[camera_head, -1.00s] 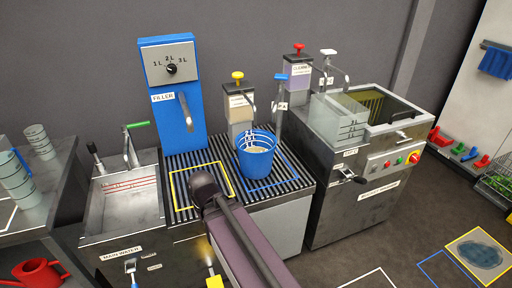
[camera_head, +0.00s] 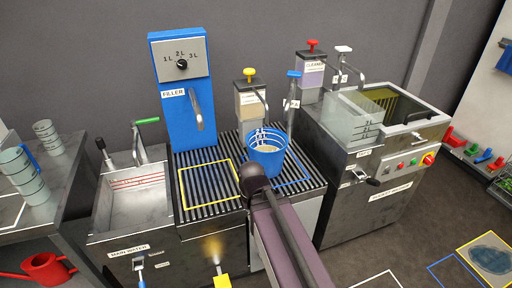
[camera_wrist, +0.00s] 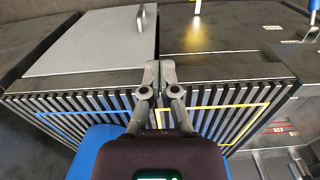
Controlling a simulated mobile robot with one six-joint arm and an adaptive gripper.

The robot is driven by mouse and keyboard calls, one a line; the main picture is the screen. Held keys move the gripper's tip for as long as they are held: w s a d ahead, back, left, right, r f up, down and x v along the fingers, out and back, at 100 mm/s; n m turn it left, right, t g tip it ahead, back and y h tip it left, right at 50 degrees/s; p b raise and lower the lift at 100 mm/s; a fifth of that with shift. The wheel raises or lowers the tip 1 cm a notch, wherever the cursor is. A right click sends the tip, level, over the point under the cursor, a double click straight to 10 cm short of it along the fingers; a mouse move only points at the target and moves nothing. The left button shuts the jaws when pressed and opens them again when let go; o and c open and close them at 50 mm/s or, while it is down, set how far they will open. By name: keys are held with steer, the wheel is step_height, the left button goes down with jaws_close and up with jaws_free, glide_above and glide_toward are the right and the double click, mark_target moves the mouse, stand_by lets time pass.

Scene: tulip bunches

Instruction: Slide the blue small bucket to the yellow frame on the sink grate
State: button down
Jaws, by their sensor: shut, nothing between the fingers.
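The blue small bucket (camera_head: 277,161) stands upright on the sink grate (camera_head: 212,218), within the blue frame (camera_head: 297,183). Light contents show inside it. The yellow frame (camera_head: 205,164) lies on the grate to its left and is empty. My arm crosses in front of the bucket's lower left side in the head view, and my fingers cannot be made out there. In the wrist view my gripper (camera_wrist: 158,88) is shut and empty above the grate, between the blue and yellow frame lines. Part of the bucket (camera_wrist: 95,150) shows behind the gripper at bottom left, mostly hidden by it.
A blue filler (camera_head: 190,110) with a spout stands behind the yellow frame. A dispenser with a yellow knob (camera_head: 249,74) stands behind the bucket. A sink basin (camera_head: 132,205) is left of the grate. A metal machine (camera_head: 375,165) stands to the right.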

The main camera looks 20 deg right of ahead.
step_height(320, 180, up, 26)
steer(key=m+p, duration=1.8)
steer(key=p, duration=0.8)
glide_above(254, 146)
steer(key=s+a, duration=0.2)
steer(key=s, duration=0.3)
steer(key=shift+s+d, duration=0.15)
steer(key=shift+d, duration=0.05)
steer(key=shift+f, duration=0.3)
step_height(254, 146, down, 20)
steer(key=b, duration=2)
steer(key=shift+r, duration=0.25)
